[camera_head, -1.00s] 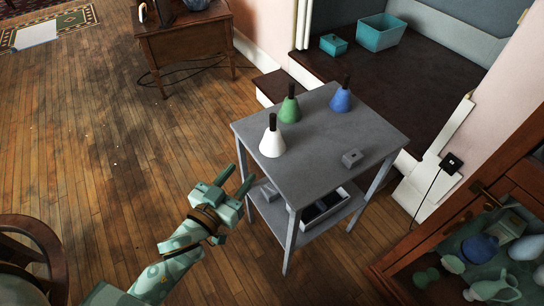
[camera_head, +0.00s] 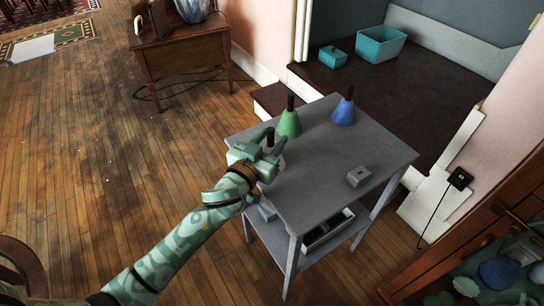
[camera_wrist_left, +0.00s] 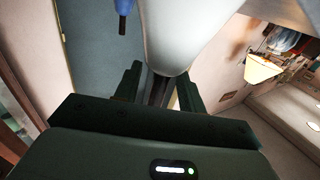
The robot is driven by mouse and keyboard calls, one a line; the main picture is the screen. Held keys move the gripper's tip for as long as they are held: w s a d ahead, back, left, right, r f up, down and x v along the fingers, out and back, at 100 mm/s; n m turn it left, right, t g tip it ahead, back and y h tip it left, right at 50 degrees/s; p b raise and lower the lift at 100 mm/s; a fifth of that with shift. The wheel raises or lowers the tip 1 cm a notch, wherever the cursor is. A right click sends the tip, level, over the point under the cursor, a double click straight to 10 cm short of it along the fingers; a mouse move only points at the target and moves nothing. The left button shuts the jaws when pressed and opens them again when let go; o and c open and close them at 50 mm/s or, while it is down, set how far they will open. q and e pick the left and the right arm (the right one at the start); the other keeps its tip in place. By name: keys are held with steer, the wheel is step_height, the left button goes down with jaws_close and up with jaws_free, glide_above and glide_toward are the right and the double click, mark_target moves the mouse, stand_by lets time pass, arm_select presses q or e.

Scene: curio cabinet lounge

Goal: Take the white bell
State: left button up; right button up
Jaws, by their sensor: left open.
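The white bell (camera_head: 281,164) stands near the left edge of the grey table (camera_head: 330,185), mostly hidden behind my left gripper (camera_head: 270,141) in the head view. In the left wrist view the white bell (camera_wrist_left: 182,35) is large, and its dark handle (camera_wrist_left: 158,90) shows between the two fingers of my left gripper (camera_wrist_left: 159,82). The fingers are open, one on each side of the handle. I cannot tell whether either touches it. My right gripper is not in view.
A green bell (camera_head: 289,122) stands close behind the gripper, and a blue bell (camera_head: 344,112) is further right. A small grey block (camera_head: 359,176) lies on the table's right side. A cabinet (camera_head: 480,240) stands at the lower right.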

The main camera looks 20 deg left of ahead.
mark_target(270, 129)
arm_select(q)
steer(key=shift+r, duration=0.15)
steer(key=shift+c, duration=0.2)
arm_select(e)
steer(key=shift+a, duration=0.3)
arm_select(q)
steer(key=shift+w, duration=0.1)
jaws_close()
